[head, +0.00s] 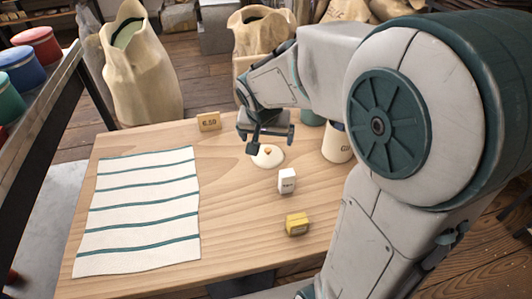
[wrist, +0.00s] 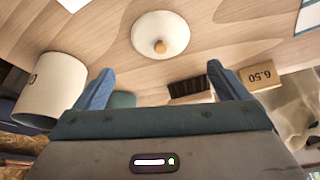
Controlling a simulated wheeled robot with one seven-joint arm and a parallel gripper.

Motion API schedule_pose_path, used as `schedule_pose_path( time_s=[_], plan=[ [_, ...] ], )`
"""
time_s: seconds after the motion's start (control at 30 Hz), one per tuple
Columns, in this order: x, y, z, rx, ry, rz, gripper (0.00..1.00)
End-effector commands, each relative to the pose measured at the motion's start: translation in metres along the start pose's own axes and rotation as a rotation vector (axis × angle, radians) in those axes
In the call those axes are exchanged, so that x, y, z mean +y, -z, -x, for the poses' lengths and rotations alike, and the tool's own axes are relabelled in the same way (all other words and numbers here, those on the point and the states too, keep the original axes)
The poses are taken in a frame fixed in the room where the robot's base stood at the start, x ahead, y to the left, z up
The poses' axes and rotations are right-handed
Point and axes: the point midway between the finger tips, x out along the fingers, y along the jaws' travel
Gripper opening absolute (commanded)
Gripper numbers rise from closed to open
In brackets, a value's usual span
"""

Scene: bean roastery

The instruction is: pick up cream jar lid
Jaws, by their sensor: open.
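The cream jar lid (head: 261,160) is a round, pale disc with a small wooden knob, lying knob up on the wooden table. In the wrist view the lid (wrist: 150,40) lies beyond the fingertips, roughly centred between them. My gripper (head: 268,141) is over the table at the lid's far edge in the head view and covers part of it. In the wrist view my gripper's (wrist: 160,72) two blue fingers are spread wide with nothing between them. A cream jar (head: 336,146) with dark lettering stands right of the lid, partly behind my arm; it also shows in the wrist view (wrist: 52,88).
A white box (head: 287,182) and a yellow box (head: 296,225) stand nearer on the table (head: 232,205). A 6.50 price sign (head: 209,122) stands at the back edge. A striped cloth (head: 140,220) covers the left. A teal container (head: 311,118) is near the jar.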

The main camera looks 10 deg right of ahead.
Motion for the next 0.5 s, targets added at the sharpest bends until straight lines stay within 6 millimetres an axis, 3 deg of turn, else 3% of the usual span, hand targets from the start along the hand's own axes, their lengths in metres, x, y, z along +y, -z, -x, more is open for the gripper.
schedule_pose_path(
  time_s=[0.1, 0.37, 0.5],
  plan=[
    [0.001, -0.001, -0.022, -0.003, -0.002, 0.0, 0.94],
    [0.0, -0.002, -0.042, -0.002, -0.001, 0.002, 0.94],
    [-0.001, -0.004, -0.064, -0.004, -0.002, 0.002, 0.94]
  ],
)
